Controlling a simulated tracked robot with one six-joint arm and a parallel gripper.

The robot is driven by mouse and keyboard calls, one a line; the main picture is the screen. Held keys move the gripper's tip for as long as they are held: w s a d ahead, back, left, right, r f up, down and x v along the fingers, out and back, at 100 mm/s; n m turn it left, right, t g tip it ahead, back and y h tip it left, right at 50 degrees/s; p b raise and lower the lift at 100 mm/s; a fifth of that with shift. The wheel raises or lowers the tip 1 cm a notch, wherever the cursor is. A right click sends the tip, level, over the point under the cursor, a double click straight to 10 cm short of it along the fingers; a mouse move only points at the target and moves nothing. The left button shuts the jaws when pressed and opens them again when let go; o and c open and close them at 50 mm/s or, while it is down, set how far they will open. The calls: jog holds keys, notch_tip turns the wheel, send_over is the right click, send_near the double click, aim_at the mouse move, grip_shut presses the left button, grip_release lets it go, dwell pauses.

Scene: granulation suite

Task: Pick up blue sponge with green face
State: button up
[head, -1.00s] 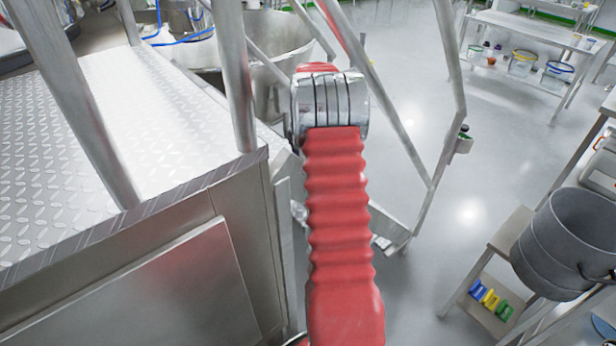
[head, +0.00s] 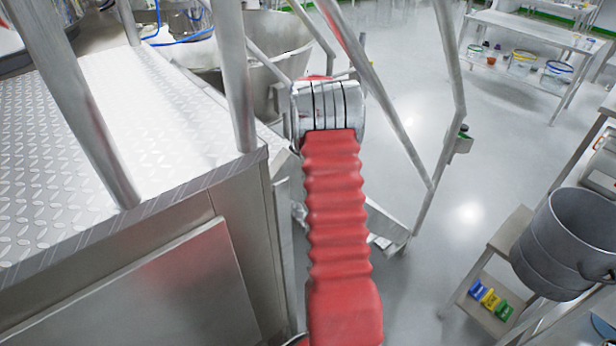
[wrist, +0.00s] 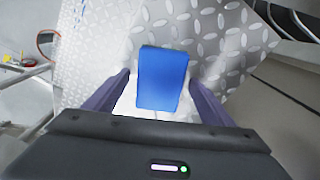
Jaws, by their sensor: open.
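A blue block, the sponge (wrist: 163,78), shows in the wrist view against the diamond-patterned metal plate. Only blue surface shows; no green face is visible. My gripper (wrist: 159,80) is open, with one dark finger on each side of the sponge. A narrow gap shows on the left, and the right finger looks very close to its edge. I cannot tell whether they touch, or how far the fingertips are above the plate. In the head view my arm hides the gripper, and the sponge does not show.
The treadplate platform (head: 160,110) has metal rails (head: 232,75) around it. A steel vessel (head: 262,60) stands behind. A grey bucket (head: 570,245) is at right, above a low shelf with small blue, yellow and green items (head: 490,298). Open floor (head: 430,110) lies between.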

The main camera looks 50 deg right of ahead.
jog(key=shift+c, duration=0.7)
jog(key=c, duration=1.1)
jog(key=shift+r, duration=0.15)
notch_tip(320, 180, up, 10)
jog(key=shift+f, duration=0.1)
jog(key=o, duration=0.6)
jog(key=c, duration=0.4)
